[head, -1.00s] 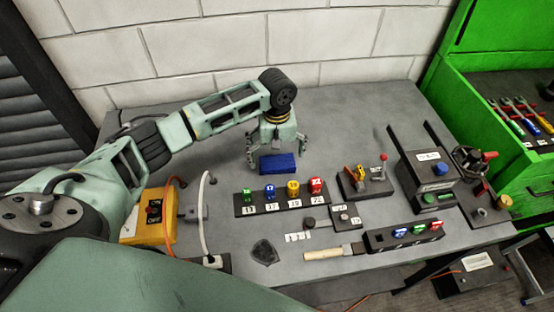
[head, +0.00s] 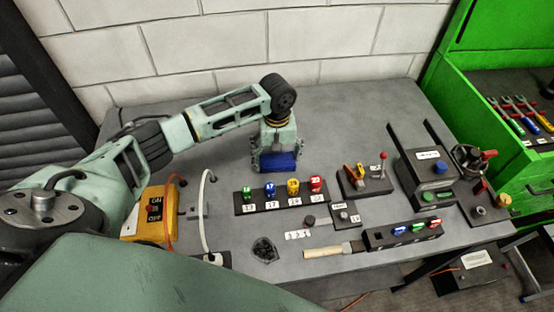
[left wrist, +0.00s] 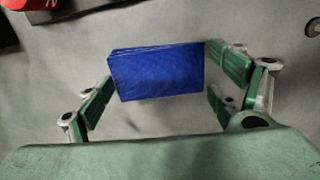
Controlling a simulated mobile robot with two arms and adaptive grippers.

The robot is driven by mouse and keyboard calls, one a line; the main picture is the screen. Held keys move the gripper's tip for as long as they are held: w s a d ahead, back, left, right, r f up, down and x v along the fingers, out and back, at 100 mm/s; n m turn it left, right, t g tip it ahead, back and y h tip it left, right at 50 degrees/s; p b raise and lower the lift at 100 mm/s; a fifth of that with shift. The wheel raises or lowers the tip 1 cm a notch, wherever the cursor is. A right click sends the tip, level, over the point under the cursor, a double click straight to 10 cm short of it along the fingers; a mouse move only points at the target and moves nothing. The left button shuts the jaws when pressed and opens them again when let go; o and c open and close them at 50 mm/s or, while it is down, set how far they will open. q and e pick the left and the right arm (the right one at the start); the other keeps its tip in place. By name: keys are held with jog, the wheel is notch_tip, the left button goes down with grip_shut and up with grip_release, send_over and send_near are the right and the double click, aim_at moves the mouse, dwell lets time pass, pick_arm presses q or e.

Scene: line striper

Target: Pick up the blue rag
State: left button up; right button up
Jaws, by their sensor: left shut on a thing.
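The blue rag (head: 278,162) is a folded blue block on the grey bench, behind the row of numbered coloured pieces. My left gripper (head: 277,164) points down over it with a finger at each end. In the left wrist view the rag (left wrist: 156,73) sits between the green finger pads of the left gripper (left wrist: 163,82), which is shut on it. The rag looks at bench level; I cannot tell whether it is clear of the surface. My right gripper is not in view.
A black strip with numbered coloured pieces (head: 283,204) lies just in front of the rag. A lever block (head: 364,181) stands to the right. A yellow switch box (head: 155,212) with cables is at left. The bench behind the rag is clear up to the white wall.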

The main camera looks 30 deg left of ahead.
aim_at(277, 159)
pick_arm(q)
jog(key=shift+r, duration=0.55)
notch_tip(277, 159, up, 3)
jog(key=shift+w+f+b, duration=0.1)
jog(key=shift+f+b, duration=0.1)
jog(key=shift+b, duration=0.65)
jog(key=s+d+r, duration=0.1)
jog(key=s+r, duration=0.1)
jog(key=s, duration=0.1)
jog(key=s+d+r+b, duration=0.1)
jog(key=s+d+r, duration=0.1)
jog(key=s+r, duration=0.1)
jog(key=s+d+r, duration=0.2)
jog(key=s, duration=0.2)
jog(key=shift+s+r+b, duration=0.2)
jog(key=shift+s+b, duration=0.2)
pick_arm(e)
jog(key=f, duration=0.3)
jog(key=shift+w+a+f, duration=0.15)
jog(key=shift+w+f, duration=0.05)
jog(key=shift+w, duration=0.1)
